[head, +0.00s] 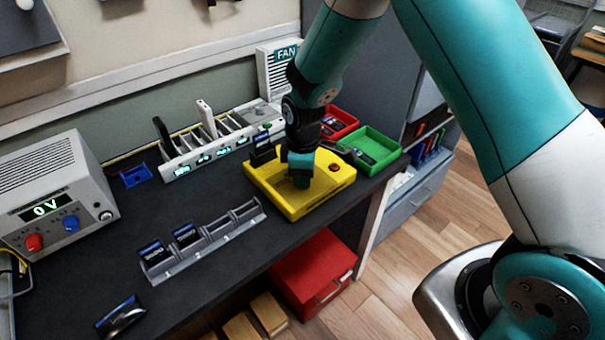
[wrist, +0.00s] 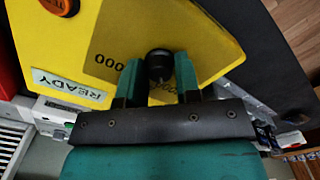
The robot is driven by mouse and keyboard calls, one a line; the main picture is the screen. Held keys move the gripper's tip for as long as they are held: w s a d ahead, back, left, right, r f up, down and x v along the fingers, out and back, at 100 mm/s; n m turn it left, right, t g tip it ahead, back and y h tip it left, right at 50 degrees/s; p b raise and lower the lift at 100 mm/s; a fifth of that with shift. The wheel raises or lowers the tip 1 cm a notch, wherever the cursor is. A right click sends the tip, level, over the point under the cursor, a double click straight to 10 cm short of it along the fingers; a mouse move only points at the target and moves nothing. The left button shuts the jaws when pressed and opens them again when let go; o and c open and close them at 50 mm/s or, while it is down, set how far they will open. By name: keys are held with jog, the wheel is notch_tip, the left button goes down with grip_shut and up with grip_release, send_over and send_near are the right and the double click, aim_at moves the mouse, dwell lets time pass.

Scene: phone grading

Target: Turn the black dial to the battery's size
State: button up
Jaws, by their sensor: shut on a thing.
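The yellow tester box (head: 268,187) sits near the bench's right end; its yellow top also fills much of the wrist view (wrist: 200,30). The black dial (wrist: 158,64) stands on that top between my fingertips. My gripper (wrist: 158,78) is shut on it from above, one teal finger on each side. In the head view my gripper (head: 300,172) hides the dial. Printed numbers ending in 000 show beside the dial, partly covered, so its setting cannot be read. A dark battery (head: 262,148) with a blue-edged label stands upright at the box's back left; its size is too small to read.
A grey rack (head: 215,238) with two similar batteries stands in front. A white slotted rack (head: 190,158) is behind. Red (head: 338,122) and green (head: 385,158) trays lie close to the right. A 0 V power supply (head: 55,195) is at left.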

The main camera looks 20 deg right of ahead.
jog(key=shift+m, duration=0.3)
jog(key=m, duration=0.4)
jog(key=shift+m+p, duration=0.3)
jog(key=shift+m, duration=1.7)
jog(key=o, duration=0.9)
jog(key=shift+r, duration=0.15)
notch_tip(320, 180, up, 17)
jog(key=shift+r+b, duration=0.1)
jog(key=shift+b, duration=0.4)
